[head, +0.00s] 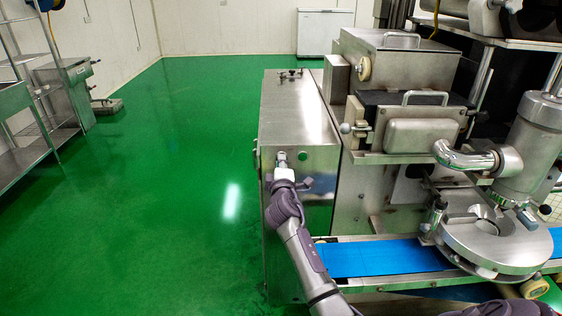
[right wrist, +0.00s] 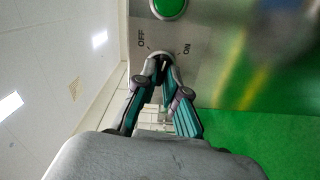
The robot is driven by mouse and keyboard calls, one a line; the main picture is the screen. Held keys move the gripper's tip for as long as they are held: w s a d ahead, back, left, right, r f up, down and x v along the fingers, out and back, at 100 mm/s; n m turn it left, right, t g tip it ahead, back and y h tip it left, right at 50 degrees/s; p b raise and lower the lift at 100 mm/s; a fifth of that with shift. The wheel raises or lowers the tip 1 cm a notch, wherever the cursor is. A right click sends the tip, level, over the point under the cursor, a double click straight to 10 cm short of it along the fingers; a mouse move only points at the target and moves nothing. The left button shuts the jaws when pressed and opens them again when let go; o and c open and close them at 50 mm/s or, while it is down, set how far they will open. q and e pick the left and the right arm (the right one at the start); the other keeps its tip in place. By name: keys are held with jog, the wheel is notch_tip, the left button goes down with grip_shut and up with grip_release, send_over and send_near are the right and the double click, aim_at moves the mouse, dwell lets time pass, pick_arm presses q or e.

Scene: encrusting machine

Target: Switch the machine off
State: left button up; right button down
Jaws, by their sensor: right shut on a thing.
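The encrusting machine (head: 300,110) stands on the right half of the head view, with a steel control box at its left end. In the right wrist view, a dark rotary switch (right wrist: 158,57) sits on the steel panel between the printed labels OFF and ON. My right gripper (right wrist: 161,68) is shut on this switch, one finger on each side. In the head view, my right gripper (head: 283,170) is at the box's front face, where it largely hides the switch. The switch's exact pointing direction is hard to tell. My left gripper is not in view.
A green button (head: 303,154) is close beside the switch; it also shows in the right wrist view (right wrist: 168,7). A blue conveyor belt (head: 385,258) runs to the right of my arm. Open green floor (head: 170,190) lies left of the machine, with a steel rack (head: 40,125) beyond.

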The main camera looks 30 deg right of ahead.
jog(key=n+p, duration=0.1)
jog(key=n, duration=0.2)
jog(key=n+p, duration=0.1)
jog(key=n, duration=0.2)
jog(key=n+p, duration=0.2)
jog(key=n, duration=0.2)
jog(key=shift+d+r, duration=0.2)
jog(key=shift+r, duration=0.05)
dwell(0.4)
jog(key=c, duration=1.4)
grip_release()
jog(key=shift+o, duration=0.8)
jog(key=shift+f, duration=0.2)
